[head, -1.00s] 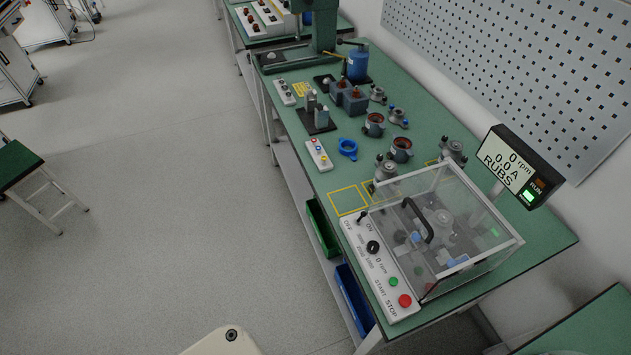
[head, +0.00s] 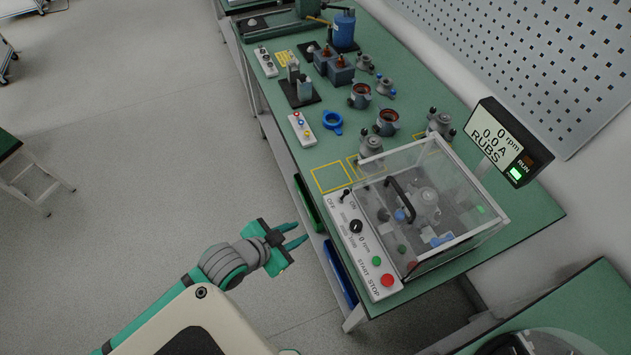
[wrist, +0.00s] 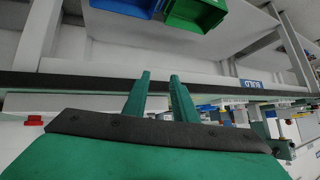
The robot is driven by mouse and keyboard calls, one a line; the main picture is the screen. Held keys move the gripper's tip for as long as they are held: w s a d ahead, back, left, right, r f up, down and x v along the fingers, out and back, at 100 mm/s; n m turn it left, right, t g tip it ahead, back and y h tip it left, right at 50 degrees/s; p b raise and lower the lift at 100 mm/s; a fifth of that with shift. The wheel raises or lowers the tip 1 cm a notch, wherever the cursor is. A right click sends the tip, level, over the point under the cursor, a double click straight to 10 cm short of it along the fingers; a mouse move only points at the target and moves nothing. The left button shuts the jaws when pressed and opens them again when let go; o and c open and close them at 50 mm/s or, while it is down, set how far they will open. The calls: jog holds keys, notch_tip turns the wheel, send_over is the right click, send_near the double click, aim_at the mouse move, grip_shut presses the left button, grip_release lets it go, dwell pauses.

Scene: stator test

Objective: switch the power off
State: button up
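The power switch (head: 345,194) is a small dark toggle at the far end of the white control panel (head: 346,230), between OFF and ON labels. Its lever tilts slightly, but I cannot tell surely which side it is thrown to. The display (head: 500,142) reads 0 rpm, 0.0 A and RUBS, with a green light lit beneath RUN. My gripper (head: 303,233) is open and empty, left of the panel, off the bench's front edge and apart from the switch. Its two fingers show with a gap in the wrist view (wrist: 160,75); the switch cannot be made out there.
A dial (head: 355,227), green START button (head: 376,261) and red STOP button (head: 387,280) share the panel. A clear guard box (head: 457,195) with a black handle stands right beside it. Green (head: 307,203) and blue (head: 340,273) bins sit under the bench edge.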

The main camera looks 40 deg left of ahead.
jog(key=w+a+r+m+h, duration=0.1)
jog(key=w+a+r+h, duration=0.1)
jog(key=w+r, duration=0.5)
jog(key=m+g+h, duration=0.1)
jog(key=g+h, duration=0.1)
send_near(345, 192)
jog(key=shift+x, duration=1.95)
jog(key=shift+d+f+m, duration=0.1)
jog(key=shift+f+m, duration=0.15)
jog(key=shift+m, duration=0.05)
jog(key=shift+x, duration=1.3)
jog(key=shift+w+d+f, duration=0.1)
jog(key=shift+w+f, duration=0.3)
jog(key=shift+w, duration=0.1)
jog(key=c, duration=0.5)
